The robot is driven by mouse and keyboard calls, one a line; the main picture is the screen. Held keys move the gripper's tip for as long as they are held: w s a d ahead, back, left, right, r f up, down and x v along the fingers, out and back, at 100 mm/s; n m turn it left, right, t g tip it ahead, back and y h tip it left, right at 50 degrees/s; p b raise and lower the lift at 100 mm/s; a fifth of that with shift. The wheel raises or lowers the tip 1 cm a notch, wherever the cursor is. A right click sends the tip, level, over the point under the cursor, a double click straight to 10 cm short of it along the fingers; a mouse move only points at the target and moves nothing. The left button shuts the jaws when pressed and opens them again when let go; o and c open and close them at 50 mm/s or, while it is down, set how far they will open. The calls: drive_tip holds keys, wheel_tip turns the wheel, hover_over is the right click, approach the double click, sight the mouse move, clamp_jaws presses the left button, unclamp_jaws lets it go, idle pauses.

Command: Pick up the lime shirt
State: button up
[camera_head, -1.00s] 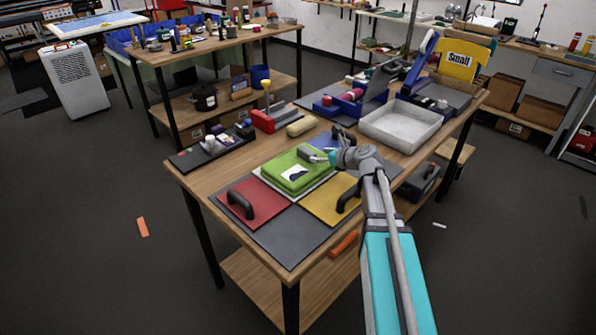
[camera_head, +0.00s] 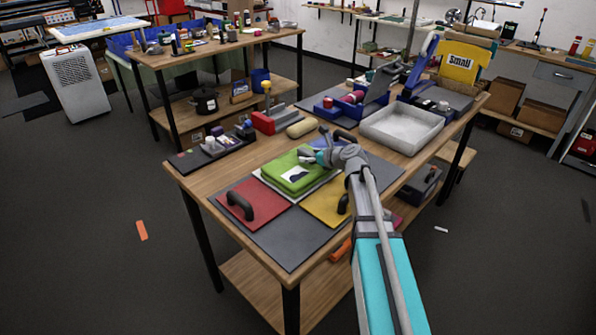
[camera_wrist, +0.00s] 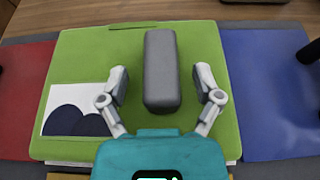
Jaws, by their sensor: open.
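The lime shirt (camera_head: 290,174) lies folded flat on a white board among coloured panels on the wooden table. It carries a white patch with a dark print, seen at the left in the wrist view (camera_wrist: 75,110). A dark grey block-shaped handle (camera_wrist: 162,70) stands out over the middle of the lime surface; I cannot tell what it is fixed to. My gripper (camera_wrist: 161,90) is open, with one finger on each side of the handle's near part and gaps between. In the head view my gripper (camera_head: 312,158) is low over the shirt's far right part.
A red panel (camera_head: 270,198) with a black handle lies left of the shirt, a yellow panel (camera_head: 322,204) in front right, and a blue panel (camera_wrist: 265,95) beside it. A grey tray (camera_head: 402,128) and a tan roll (camera_head: 301,128) stand behind. The dark grey panel (camera_head: 290,240) in front is bare.

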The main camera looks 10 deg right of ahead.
drive_tip(key=shift+x, duration=1.1)
clamp_jaws()
